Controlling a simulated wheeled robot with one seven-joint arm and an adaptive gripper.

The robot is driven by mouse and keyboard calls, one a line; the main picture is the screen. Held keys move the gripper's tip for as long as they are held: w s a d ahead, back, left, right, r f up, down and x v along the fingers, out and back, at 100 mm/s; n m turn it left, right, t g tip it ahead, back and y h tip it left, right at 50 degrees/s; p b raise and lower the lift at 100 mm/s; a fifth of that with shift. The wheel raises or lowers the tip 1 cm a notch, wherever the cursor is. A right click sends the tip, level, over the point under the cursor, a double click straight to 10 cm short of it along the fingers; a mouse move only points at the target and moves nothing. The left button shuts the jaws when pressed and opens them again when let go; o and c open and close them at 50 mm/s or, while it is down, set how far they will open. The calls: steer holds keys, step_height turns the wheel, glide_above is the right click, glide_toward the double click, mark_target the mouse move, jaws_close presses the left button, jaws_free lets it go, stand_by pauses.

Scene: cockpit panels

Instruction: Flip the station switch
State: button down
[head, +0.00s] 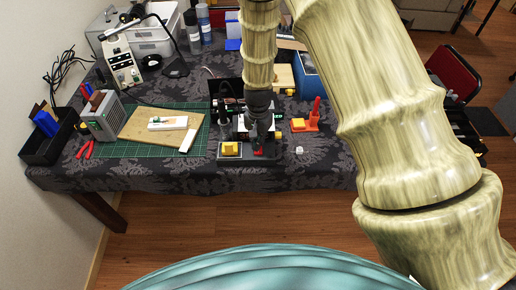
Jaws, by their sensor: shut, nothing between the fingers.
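My gripper (258,143) points down at the front middle of the table, with its dark fingers together and nothing visible in them. It is over a dark base unit that carries a yellow pad (231,149). A small red part (258,152) shows right at the fingertips; I cannot tell whether they touch it. A white station with a front panel (122,66) stands at the back left. A grey box unit (103,119) stands at the left. No switch can be made out for certain, and my gripper and arm hide part of the dark unit.
A green cutting mat (165,151) with a wooden board (152,126) lies left of my gripper. An orange stand with a red upright piece (305,124) is to the right. A small white cube (299,150) lies near the front edge. Red pliers (85,149) lie far left.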

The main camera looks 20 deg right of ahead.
steer(key=shift+r+p, duration=2.45)
steer(key=shift+r, duration=1)
